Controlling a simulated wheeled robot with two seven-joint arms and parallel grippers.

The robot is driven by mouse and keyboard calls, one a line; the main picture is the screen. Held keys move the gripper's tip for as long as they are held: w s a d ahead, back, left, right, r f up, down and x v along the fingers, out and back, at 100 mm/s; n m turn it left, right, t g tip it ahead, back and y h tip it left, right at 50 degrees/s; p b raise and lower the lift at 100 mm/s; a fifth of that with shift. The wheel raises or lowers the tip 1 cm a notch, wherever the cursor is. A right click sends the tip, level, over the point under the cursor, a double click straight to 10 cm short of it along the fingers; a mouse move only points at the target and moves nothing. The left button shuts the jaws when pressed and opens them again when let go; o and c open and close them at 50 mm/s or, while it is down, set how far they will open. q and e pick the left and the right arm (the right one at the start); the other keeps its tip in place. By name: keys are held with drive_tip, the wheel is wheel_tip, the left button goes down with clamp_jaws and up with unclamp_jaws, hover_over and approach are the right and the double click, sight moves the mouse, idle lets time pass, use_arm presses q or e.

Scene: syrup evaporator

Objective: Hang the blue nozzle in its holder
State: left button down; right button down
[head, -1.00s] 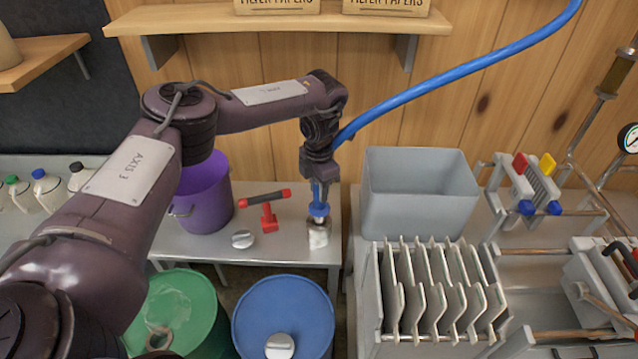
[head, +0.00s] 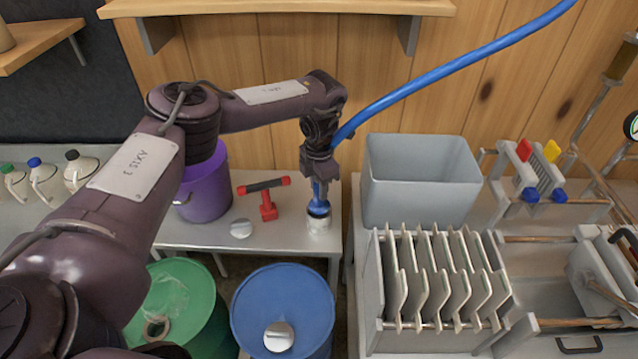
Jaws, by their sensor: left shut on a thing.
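My left gripper (head: 319,184) is shut on the blue nozzle (head: 319,207), pointing down. The nozzle's blue collar shows below the fingers, and a blue hose (head: 450,68) runs from it up to the top right. The nozzle's lower end is at the mouth of a small pale cup-like holder (head: 319,235) at the right edge of the metal table. The tip is hidden, so I cannot tell how deep it sits. My right gripper is not in view.
A grey bin (head: 420,190) and a plate rack (head: 440,280) are to the right. Green (head: 170,300) and blue (head: 300,310) drums stand in front.

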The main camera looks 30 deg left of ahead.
use_arm(q)
drive_tip(key=shift+f, duration=0.45)
drive_tip(key=shift+c, duration=1.8)
unclamp_jaws()
drive_tip(key=shift+r, duration=0.1)
drive_tip(key=shift+r+p, duration=3)
drive_tip(key=shift+r, duration=0.95)
